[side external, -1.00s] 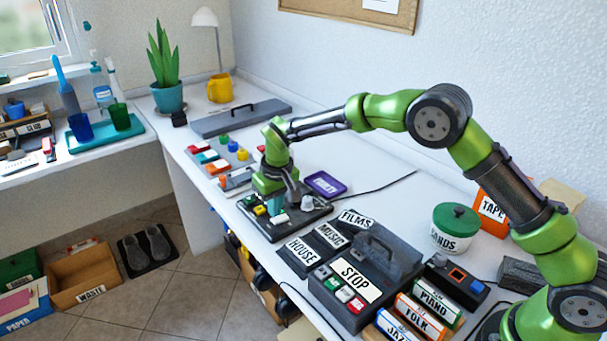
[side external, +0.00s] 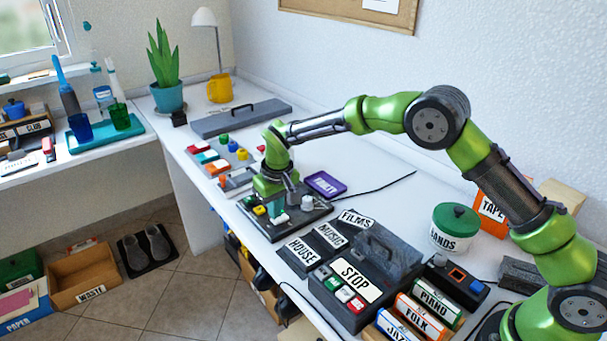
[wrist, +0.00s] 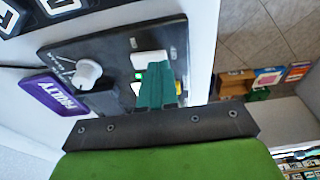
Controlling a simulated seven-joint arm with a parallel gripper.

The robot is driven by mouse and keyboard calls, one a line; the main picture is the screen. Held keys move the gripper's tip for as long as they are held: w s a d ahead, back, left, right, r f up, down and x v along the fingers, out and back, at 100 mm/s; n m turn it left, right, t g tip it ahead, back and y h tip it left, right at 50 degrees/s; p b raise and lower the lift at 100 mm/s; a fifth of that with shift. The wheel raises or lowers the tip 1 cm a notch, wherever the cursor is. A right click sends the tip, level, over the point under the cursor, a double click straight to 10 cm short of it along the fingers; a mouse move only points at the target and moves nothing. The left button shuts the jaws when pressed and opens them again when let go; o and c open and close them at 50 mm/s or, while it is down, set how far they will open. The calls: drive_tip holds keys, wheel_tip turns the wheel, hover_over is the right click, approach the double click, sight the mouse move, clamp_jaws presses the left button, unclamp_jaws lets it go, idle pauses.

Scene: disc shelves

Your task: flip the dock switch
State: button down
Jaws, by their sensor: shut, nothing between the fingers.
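The dock is a dark panel (side external: 318,211) on the white desk, with a grey-white dial (side external: 307,203), a green button (side external: 250,201), a yellow button (side external: 260,210) and a white switch-like piece (side external: 281,219). In the wrist view the panel (wrist: 110,42) carries the dial (wrist: 87,72) and the white piece (wrist: 150,60). My gripper (side external: 275,210) has teal fingers, shut and empty, low over the panel beside the white piece. In the wrist view the fingers (wrist: 155,88) overlap its edge; I cannot tell if they touch. A small green patch shows beside them, and the fingers hide part of the panel.
A purple labelled tray (side external: 326,184) lies just behind the dock. Coloured blocks (side external: 211,163) lie to the left. Bare desk lies behind, crossed by a cable.

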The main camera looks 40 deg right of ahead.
drive_tip(key=shift+f, duration=0.55)
drive_tip(key=shift+r, duration=3.55)
drive_tip(key=shift+w, duration=0.1)
drive_tip(key=shift+s+d+f, duration=0.1)
drive_tip(key=shift+s+f, duration=0.25)
drive_tip(key=shift+s, duration=0.3)
drive_tip(key=shift+s+d+f, duration=0.1)
drive_tip(key=shift+s+f, duration=0.2)
drive_tip(key=shift+s, duration=0.3)
drive_tip(key=s+d+r+m+t, duration=0.1)
drive_tip(key=s+d+r, duration=0.2)
drive_tip(key=s, duration=0.6)
drive_tip(key=s+d+r+m+t+y, duration=0.1)
drive_tip(key=s+d+r+t, duration=0.1)
drive_tip(key=s+d+r, duration=0.2)
drive_tip(key=s+d+r+m+t+y, duration=0.1)
drive_tip(key=s+r, duration=0.7)
drive_tip(key=s, duration=0.8)
drive_tip(key=shift+s+d+r+m+t, duration=0.25)
drive_tip(key=shift+d+m+t, duration=0.35)
drive_tip(key=shift+d, duration=0.55)
